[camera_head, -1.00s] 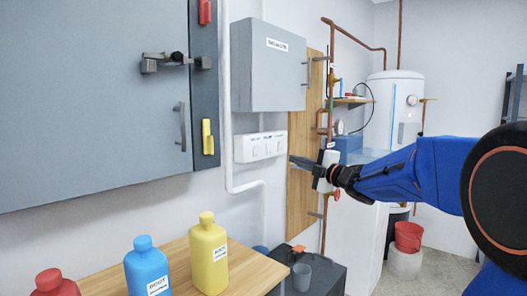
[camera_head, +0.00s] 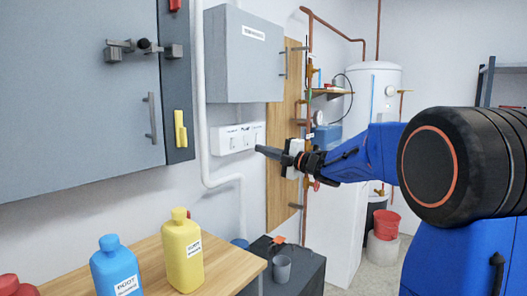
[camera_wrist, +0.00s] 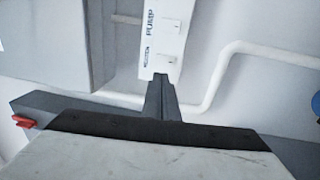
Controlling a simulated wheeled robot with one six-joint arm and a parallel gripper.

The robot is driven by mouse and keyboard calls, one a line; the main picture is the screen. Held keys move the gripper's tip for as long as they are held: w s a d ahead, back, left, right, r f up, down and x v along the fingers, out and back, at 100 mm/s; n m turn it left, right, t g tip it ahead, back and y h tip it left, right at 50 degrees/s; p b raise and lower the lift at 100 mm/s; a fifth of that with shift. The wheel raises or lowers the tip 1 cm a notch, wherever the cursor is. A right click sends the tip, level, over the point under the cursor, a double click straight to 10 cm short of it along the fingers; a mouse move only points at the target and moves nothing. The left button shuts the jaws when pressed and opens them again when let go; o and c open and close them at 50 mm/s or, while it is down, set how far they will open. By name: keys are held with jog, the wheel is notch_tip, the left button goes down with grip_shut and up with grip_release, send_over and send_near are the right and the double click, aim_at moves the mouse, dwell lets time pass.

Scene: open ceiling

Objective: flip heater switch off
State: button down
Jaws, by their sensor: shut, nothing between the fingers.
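A white switch panel (camera_head: 237,138) with several small switches hangs on the wall below a grey cabinet. In the wrist view the panel (camera_wrist: 165,32) runs up from the fingertips; one label reads PUMP, and the other label is too blurred to read. I cannot tell which switch is the heater's or how it is set. My gripper (camera_head: 262,150) is shut and empty, its tip at the panel's lower right end. In the wrist view its shut fingers (camera_wrist: 160,88) point at the panel's near end and hide part of it; contact cannot be told.
A white pipe (camera_head: 202,100) runs down left of the panel and bends below it. The grey cabinet (camera_head: 243,60) juts out above. Yellow (camera_head: 183,250) and blue (camera_head: 117,268) bottles stand on a wooden bench at lower left. A grey cup (camera_head: 282,268) sits below.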

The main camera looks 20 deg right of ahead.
send_near(234, 141)
jog(key=x, duration=0.5)
jog(key=shift+a, duration=0.15)
jog(key=shift+w+a+r, duration=0.15)
jog(key=shift+w+a, duration=0.2)
jog(key=shift+w, duration=0.2)
